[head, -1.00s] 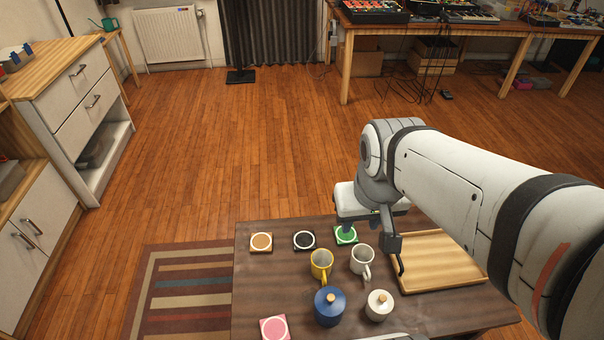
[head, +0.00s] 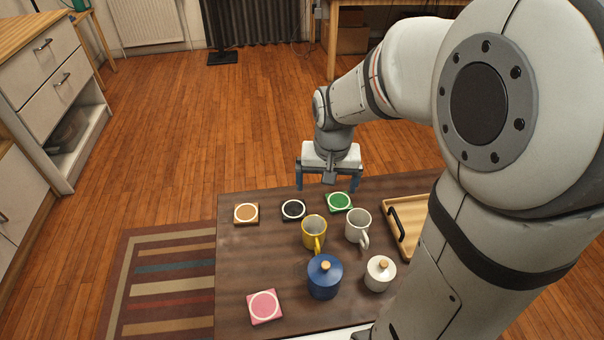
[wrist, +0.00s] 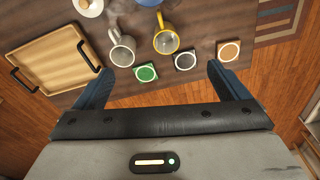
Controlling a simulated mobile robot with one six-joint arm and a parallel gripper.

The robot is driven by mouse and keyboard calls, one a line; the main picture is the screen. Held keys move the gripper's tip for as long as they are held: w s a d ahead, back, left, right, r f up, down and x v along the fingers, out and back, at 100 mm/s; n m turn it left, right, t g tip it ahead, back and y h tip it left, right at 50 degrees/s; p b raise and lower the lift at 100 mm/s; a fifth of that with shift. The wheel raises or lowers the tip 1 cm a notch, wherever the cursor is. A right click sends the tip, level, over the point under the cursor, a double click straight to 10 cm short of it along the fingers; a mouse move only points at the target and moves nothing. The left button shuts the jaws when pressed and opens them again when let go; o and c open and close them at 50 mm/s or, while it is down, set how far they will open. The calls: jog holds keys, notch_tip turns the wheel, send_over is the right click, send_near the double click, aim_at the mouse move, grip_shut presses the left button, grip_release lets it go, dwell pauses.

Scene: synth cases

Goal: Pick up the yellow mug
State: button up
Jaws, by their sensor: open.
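The yellow mug (head: 313,230) stands upright on the dark wooden table, its handle toward the near side in the head view. It also shows in the wrist view (wrist: 166,41), open at the top. My gripper (head: 328,187) is open over the far edge of the table, beyond the mug and apart from it. In the wrist view the two blue fingers of my gripper (wrist: 160,80) are spread wide with nothing held between them.
A white mug (head: 358,227) stands just right of the yellow one. A blue lidded pot (head: 324,278) and a white lidded pot (head: 379,274) are nearer. Green (head: 339,202), black (head: 293,210), orange (head: 246,213) and pink (head: 264,306) coasters lie around. A wooden tray (head: 412,240) is at right.

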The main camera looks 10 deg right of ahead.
aim_at(313, 235)
jog(key=w+f+b, duration=0.3)
jog(key=f+b, duration=0.1)
jog(key=f, duration=0.5)
jog(key=w+f+m+b, duration=0.1)
jog(key=w+f+b, duration=0.2)
jog(key=f, duration=0.7)
jog(key=w+f+m+g+b, duration=0.1)
jog(key=w+f+b, duration=0.2)
jog(key=f+b, duration=0.3)
jog(key=shift+w+f, duration=0.2)
jog(key=shift+f, duration=2)
jog(key=f+b, duration=0.1)
jog(key=f, duration=0.1)
jog(key=f+b, duration=0.2)
jog(key=f, duration=0.1)
jog(key=shift+s+a+f+b, duration=0.15)
jog(key=shift+a+f+b, duration=0.05)
jog(key=shift+b, duration=0.1)
jog(key=shift+r, duration=0.1)
jog(key=shift+c, duration=0.4)
jog(key=c, duration=1.1)
jog(key=shift+c, duration=0.2)
